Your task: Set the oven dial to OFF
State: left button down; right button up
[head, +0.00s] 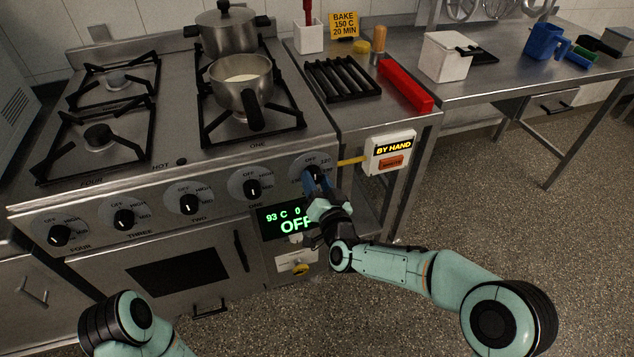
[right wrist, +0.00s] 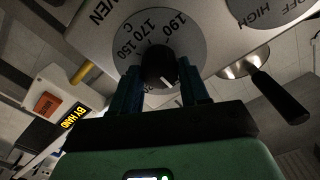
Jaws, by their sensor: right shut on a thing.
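The oven dial is a round grey plate (right wrist: 130,42) with a black knob (right wrist: 158,64), beside the word OVEN. It carries marks including 150, 170 and 190. In the right wrist view my right gripper (right wrist: 160,84) has its blue fingers on both sides of the knob, shut on it. A white pointer line shows on the knob; the fingers hide part of the scale, so I cannot tell its mark. The display (head: 283,221) reads 93 C, 0 and OFF. My left gripper is out of view.
Several burner knobs (head: 190,203) line the panel to the left. A box (head: 391,153) reading BY HAND, with an orange button, sits just right of the dial. A pot (head: 241,82) with its handle forward stands on the hob.

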jog(key=shift+d, duration=0.1)
dwell(0.3)
jog(key=o, duration=1.1)
jog(key=shift+c, duration=0.2)
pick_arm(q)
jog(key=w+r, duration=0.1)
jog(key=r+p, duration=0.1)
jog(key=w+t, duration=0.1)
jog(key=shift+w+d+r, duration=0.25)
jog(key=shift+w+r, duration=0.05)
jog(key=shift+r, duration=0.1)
pick_arm(e)
jog(key=v, duration=1.3)
jog(key=shift+s, duration=0.15)
